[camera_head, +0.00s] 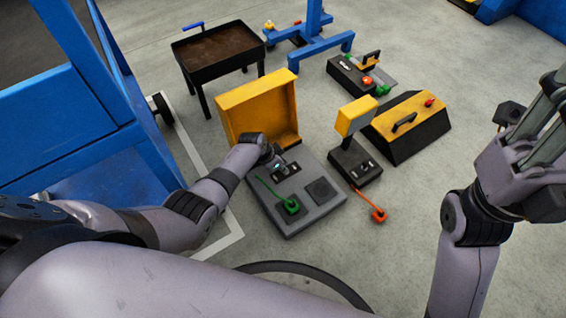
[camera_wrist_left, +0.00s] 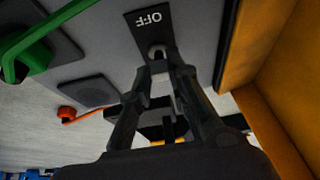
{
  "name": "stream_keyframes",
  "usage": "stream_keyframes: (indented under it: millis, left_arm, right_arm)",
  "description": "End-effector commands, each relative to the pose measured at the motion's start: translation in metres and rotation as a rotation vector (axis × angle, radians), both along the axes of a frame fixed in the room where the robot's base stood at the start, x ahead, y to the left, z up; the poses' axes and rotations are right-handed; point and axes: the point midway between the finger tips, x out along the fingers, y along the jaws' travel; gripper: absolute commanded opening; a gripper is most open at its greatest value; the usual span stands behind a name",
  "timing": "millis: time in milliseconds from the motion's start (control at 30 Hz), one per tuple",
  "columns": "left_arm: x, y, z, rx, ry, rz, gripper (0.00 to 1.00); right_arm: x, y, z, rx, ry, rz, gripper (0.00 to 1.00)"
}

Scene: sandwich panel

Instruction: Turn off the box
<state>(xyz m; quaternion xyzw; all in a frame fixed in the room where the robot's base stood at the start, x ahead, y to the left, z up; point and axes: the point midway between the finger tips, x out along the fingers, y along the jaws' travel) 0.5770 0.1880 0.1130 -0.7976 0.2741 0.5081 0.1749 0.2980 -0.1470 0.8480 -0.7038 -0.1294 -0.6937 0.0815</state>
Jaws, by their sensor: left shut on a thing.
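The box is a low grey panel (camera_head: 300,218) on the floor with a raised yellow lid (camera_head: 258,108) at its back. Its top has a dark switch plate, a green lever (camera_head: 290,204) and a dark square pad (camera_head: 321,190). In the left wrist view, the plate (camera_wrist_left: 143,20) carries an upside-down OFF label. My left gripper (camera_head: 277,163) is over the plate, shut on a small switch knob (camera_wrist_left: 157,52) beside the label. The green lever also shows in the wrist view (camera_wrist_left: 38,58). My right gripper (camera_head: 530,105) is raised at the right, open and empty.
A box with a yellow block (camera_head: 355,115) and a red lever (camera_head: 378,214) stands right of the panel. A yellow and black case (camera_head: 408,125) lies beyond it. A blue frame (camera_head: 60,120) is at the left, a black tray table (camera_head: 220,52) behind.

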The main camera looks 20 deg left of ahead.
Motion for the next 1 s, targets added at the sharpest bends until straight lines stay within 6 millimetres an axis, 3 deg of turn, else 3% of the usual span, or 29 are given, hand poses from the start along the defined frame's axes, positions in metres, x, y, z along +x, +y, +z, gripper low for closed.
stream_keyframes:
  millis: [167, 200, 500, 1000]
  left_arm:
    - [0.0002, -0.0007, -0.0003, -0.001, 0.001, 0.000, 0.00]
    - [0.0001, -0.0007, -0.0003, -0.001, 0.001, 0.000, 0.17]
    - [0.0001, -0.0003, -0.0002, 0.001, 0.002, 0.000, 0.37]
    - [-0.0030, 0.0032, 0.0080, 0.002, 0.001, 0.000, 0.37]
  right_arm:
    - [0.0001, 0.0001, -0.0003, 0.000, 0.000, 0.000, 0.40]
    - [0.0001, 0.0001, -0.0003, 0.000, 0.000, 0.000, 0.40]
    - [-0.0001, 0.0002, -0.0001, -0.001, 0.000, 0.000, 0.40]
    - [0.0003, -0.0001, 0.0001, 0.000, 0.001, 0.000, 0.40]
